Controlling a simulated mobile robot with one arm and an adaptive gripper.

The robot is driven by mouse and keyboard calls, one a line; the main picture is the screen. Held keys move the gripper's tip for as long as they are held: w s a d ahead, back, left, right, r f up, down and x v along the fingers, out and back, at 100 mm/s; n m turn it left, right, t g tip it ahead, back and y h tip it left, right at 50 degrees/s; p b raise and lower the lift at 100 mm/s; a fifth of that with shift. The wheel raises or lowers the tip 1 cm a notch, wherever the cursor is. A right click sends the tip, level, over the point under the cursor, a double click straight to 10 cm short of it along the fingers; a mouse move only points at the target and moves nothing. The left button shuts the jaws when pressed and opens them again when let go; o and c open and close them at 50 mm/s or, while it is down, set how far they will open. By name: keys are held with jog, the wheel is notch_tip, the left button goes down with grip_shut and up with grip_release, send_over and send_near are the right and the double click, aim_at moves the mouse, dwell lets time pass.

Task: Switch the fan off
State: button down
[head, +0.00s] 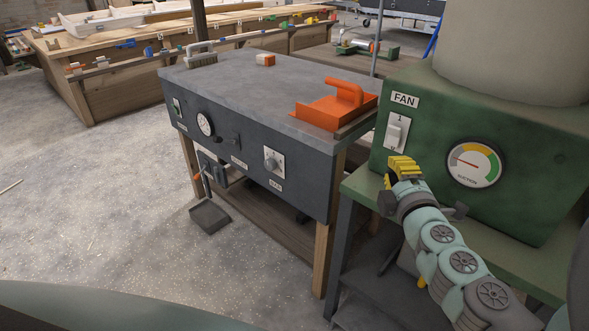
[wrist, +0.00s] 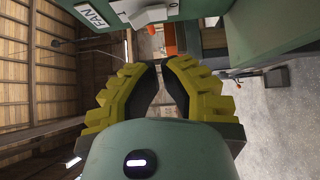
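The fan switch (head: 396,133) is a white rocker on a pale plate on the front of the green fan housing (head: 540,150). An "I" is marked above it. A FAN label (head: 405,100) sits over the plate. I cannot tell surely which way the rocker is tilted. My gripper (head: 404,164), with yellow ribbed fingers, is just below the switch and looks apart from it. In the wrist view the fingertips (wrist: 162,63) come together with little gap and nothing between them. The switch (wrist: 148,13) shows at the top edge there, beside the FAN label (wrist: 92,15).
A suction gauge (head: 473,164) is right of the switch. A grey workbench (head: 250,95) with dials and an orange tool (head: 335,108) stands to the left. A wooden bench (head: 130,85) is behind. The floor (head: 90,200) at left is mostly open.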

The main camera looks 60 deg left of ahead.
jog(key=shift+v, duration=2.15)
jog(key=shift+r, duration=0.15)
